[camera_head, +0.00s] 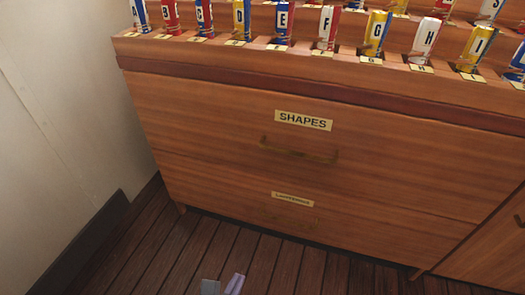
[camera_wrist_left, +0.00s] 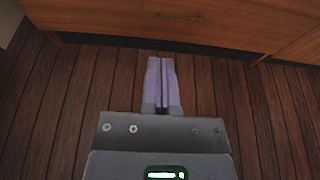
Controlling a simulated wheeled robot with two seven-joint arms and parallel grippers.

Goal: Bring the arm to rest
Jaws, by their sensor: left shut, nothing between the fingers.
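My left gripper (camera_head: 234,284) shows at the bottom edge of the head view, in front of the wooden cabinet and over the floor. In the left wrist view the left gripper (camera_wrist_left: 161,62) has its two pale purple fingers side by side and shut, with nothing between them. The fingers point toward the cabinet's lower front and appear apart from it. Most of my left arm is outside the head view. My right gripper is in neither view.
The wooden cabinet (camera_head: 220,120) has a closed drawer marked SHAPES (camera_head: 303,121) with a brass handle (camera_head: 298,151), and a lower labelled drawer (camera_head: 292,199). Several lettered rolls (camera_head: 283,24) stand in slots on top. A pale wall (camera_head: 60,110) is left. The plank floor (camera_head: 200,255) is clear.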

